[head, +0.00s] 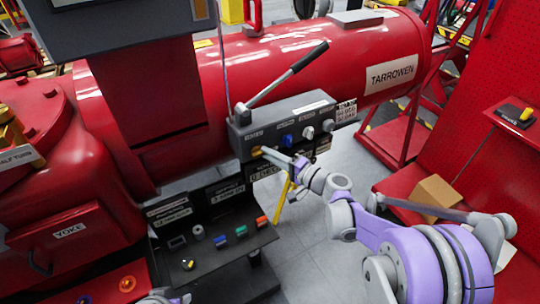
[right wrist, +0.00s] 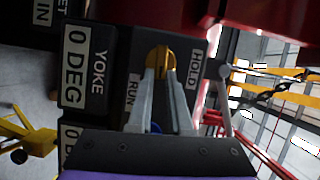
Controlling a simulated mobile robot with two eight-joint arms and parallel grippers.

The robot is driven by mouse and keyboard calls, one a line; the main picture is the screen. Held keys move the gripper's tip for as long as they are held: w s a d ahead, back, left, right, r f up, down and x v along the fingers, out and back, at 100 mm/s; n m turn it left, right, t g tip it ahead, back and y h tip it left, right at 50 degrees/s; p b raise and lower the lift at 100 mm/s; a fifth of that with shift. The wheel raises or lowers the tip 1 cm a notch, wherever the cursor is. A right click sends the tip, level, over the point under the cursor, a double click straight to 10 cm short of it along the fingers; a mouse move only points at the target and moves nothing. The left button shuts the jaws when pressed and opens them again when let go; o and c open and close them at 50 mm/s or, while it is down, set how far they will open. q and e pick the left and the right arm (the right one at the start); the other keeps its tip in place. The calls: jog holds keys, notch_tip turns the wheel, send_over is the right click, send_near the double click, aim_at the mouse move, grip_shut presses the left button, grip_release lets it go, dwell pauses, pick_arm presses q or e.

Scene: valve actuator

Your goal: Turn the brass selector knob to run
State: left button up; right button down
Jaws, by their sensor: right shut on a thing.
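The brass selector knob (right wrist: 160,57) sits on the dark face of the grey control box (head: 247,133). In the right wrist view the RUN label (right wrist: 133,89) is left of the knob and the HOLD label (right wrist: 196,66) is right of it. My right gripper (right wrist: 161,76) is shut on the knob, one finger on each side. In the head view the right gripper (head: 271,152) reaches the box's lower left part and mostly covers the knob (head: 257,150). The fingers hide part of the knob, and I cannot tell which way it points.
A long lever (head: 285,73) rises from the box top. A blue knob (head: 287,139) and pale knobs (head: 308,132) are right of my gripper. The red cylinder (head: 300,60) is behind. Below is a dark shelf (head: 205,262) with small coloured parts.

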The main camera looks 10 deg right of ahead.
jog(key=c, duration=0.8)
grip_release()
jog(key=shift+c, duration=0.2)
jog(key=v, duration=1)
jog(key=shift+s+d+b, duration=0.25)
jog(key=shift+s+b, duration=0.05)
